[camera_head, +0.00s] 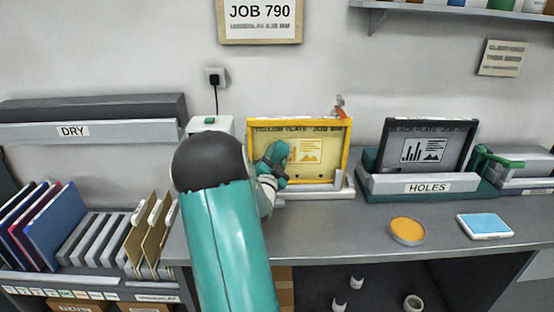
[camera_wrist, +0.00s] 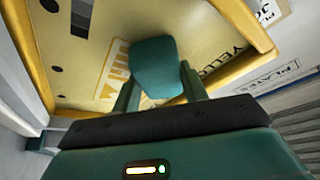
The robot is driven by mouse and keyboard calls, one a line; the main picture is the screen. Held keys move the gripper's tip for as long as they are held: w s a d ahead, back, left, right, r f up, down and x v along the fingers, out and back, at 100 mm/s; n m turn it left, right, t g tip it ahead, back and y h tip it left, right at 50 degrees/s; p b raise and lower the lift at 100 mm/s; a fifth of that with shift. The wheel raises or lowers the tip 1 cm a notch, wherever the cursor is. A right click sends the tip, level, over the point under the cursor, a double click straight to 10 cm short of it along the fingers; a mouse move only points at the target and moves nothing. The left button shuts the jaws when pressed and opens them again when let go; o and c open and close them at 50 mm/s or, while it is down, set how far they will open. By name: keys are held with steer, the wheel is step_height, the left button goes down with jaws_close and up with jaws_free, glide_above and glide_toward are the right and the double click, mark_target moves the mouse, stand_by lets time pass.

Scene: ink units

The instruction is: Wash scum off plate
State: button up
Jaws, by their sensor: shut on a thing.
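The plate (camera_head: 325,165) is a yellow-framed panel with a bar-chart picture, standing upright on the bench in a pale holder. It fills much of the wrist view (camera_wrist: 200,30), tilted, with several dark round spots and a dark rectangle at upper left. I cannot tell which marks are scum. My gripper (camera_head: 273,165) is in front of the plate's left part. In the wrist view my gripper (camera_wrist: 158,78) is shut on a teal rounded pad (camera_wrist: 153,62). The pad overlaps the plate's picture; I cannot tell whether it touches the surface.
An orange disc (camera_head: 407,231) and a blue pad (camera_head: 485,226) lie on the bench (camera_head: 340,235). A DRY rack (camera_head: 100,131) and file folders (camera_head: 60,225) are left. Bench front-centre is clear.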

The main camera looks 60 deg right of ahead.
mark_target(286, 155)
steer(key=shift+s+d, duration=1.1)
steer(key=shift+s, duration=0.95)
steer(key=shift+s+d, duration=1.05)
steer(key=shift+s, duration=1.05)
steer(key=shift+s+d, duration=1.1)
steer(key=shift+s, duration=0.95)
steer(key=shift+w+a, duration=0.5)
steer(key=shift+w, duration=0.3)
steer(key=shift+w+a, duration=0.45)
steer(key=shift+w, duration=0.3)
steer(key=shift+w+a, duration=0.5)
steer(key=shift+w, duration=0.6)
steer(key=shift+w+a, duration=0.5)
steer(key=shift+w, duration=0.65)
steer(key=shift+w+a, duration=0.5)
steer(key=shift+w, duration=0.6)
steer(key=shift+w+a, duration=0.4)
steer(key=shift+w, duration=0.35)
steer(key=shift+w+a, duration=0.4)
steer(key=shift+w, duration=0.35)
steer(key=shift+s, duration=0.1)
steer(key=s+a, duration=0.3)
steer(key=a, duration=0.2)
steer(key=shift+a, duration=0.15)
steer(key=shift+s+a, duration=0.35)
steer(key=shift+a, duration=0.35)
steer(key=shift+s+a, duration=0.3)
steer(key=shift+a, duration=0.35)
